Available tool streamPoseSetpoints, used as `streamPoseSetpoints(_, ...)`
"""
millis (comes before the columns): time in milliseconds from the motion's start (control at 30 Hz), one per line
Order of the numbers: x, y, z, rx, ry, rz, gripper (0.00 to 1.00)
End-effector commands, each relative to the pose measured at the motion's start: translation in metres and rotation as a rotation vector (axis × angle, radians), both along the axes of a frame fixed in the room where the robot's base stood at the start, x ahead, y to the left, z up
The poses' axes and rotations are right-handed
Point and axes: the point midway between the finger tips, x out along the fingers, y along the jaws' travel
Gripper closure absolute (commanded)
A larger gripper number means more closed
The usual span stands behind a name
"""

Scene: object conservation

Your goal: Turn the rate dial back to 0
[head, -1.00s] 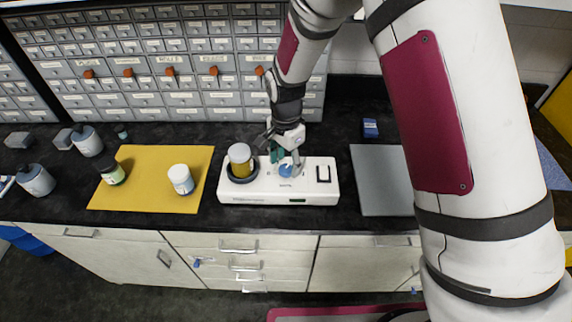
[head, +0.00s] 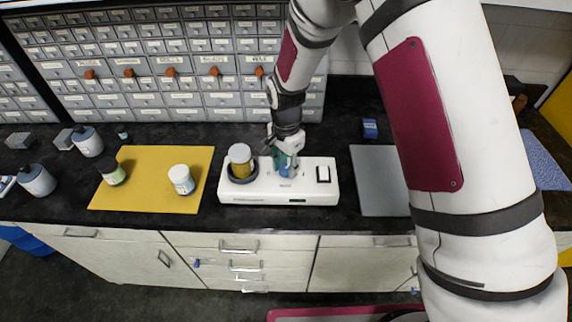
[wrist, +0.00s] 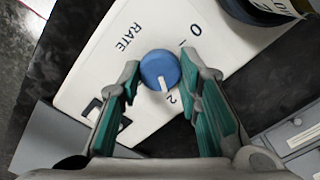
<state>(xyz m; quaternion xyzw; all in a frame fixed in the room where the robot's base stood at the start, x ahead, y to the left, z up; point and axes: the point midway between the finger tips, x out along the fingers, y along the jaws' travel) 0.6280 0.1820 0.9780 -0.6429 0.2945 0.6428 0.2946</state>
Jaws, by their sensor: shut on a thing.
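The rate dial (wrist: 160,66) is a round blue knob on a white device (head: 305,195). In the wrist view its white pointer mark faces the printed 2, while the 0 is further up and right, beside the word RATE. My gripper (wrist: 161,70) has its green-padded fingers on either side of the dial and is shut on it. In the head view my gripper (head: 285,165) reaches down over the dial, which is partly hidden by the fingers.
A yellow-filled jar (head: 240,160) stands on the device's left end, and a switch (head: 323,174) is at its right. Left is a yellow mat (head: 140,197) with two jars; right is a grey mat (head: 375,190). Drawer cabinets (head: 180,60) stand behind.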

Motion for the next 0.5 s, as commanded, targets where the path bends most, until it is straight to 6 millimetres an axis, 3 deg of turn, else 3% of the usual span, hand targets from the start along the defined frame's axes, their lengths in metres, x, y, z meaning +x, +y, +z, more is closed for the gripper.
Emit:
streamPoseSetpoints(267,0.0003,-0.0001,-0.0004,0.000,0.000,0.123,0.96)
streamPoseSetpoints(500,0.0002,0.0003,-0.0009,0.000,0.001,0.331,0.96)
